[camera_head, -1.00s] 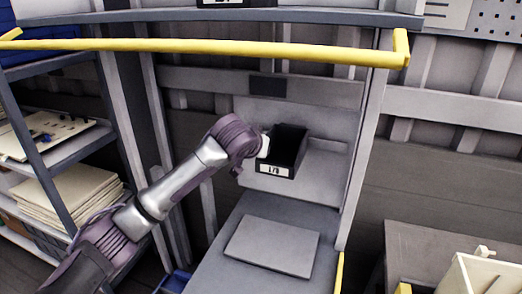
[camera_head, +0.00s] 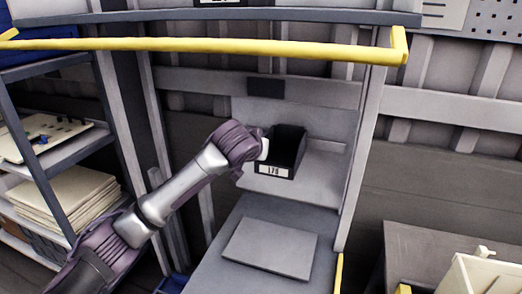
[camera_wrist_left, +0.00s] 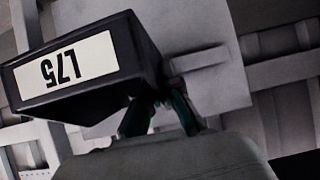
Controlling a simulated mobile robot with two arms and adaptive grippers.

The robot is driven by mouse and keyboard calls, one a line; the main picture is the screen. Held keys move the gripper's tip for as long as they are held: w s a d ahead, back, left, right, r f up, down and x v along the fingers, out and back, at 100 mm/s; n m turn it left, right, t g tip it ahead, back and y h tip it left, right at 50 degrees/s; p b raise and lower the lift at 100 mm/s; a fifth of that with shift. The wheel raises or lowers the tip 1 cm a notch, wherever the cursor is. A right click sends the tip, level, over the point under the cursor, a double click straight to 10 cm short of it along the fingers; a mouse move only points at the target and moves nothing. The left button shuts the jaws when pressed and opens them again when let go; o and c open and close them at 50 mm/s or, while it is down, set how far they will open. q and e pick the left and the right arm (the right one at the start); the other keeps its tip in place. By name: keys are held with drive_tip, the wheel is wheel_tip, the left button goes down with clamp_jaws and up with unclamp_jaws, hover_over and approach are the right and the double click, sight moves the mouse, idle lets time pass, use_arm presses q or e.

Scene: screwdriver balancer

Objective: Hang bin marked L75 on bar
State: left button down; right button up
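The black open-topped bin (camera_head: 287,150) with a white front label is in the middle of the head view, below the yellow bar (camera_head: 210,47). The bin is apart from the bar, which runs across the upper part of that view. In the left wrist view the bin (camera_wrist_left: 135,45) is tilted and its label reads L75 upside down. My left gripper (camera_wrist_left: 163,98) has its dark green fingers closing at the bin's edge and appears shut on it. In the head view my left arm reaches the bin's left side and the fingers are hidden. My right gripper is not in view.
A grey panel (camera_head: 305,115) stands behind the bin. A grey bench with a flat plate (camera_head: 272,247) lies below it. A shelf rack with stacked sheets (camera_head: 65,200) is at left. A cream box (camera_head: 482,275) is at lower right.

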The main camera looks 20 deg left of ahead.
use_arm(q)
drive_tip(key=shift+w+a+r+b, duration=0.1)
drive_tip(key=shift+w+a+b, duration=0.05)
drive_tip(key=shift+b, duration=0.25)
drive_tip(key=shift+t, duration=0.3)
idle(0.3)
drive_tip(key=shift+a+t+b, duration=0.1)
drive_tip(key=shift+t+b, duration=0.2)
drive_tip(key=shift+b, duration=0.2)
drive_tip(key=shift+w+r, duration=0.15)
drive_tip(key=shift+w, duration=0.1)
idle(0.6)
drive_tip(key=shift+w+p, duration=0.15)
drive_tip(key=shift+p, duration=0.2)
idle(0.5)
drive_tip(key=shift+w+p, duration=0.25)
drive_tip(key=shift+p, duration=0.05)
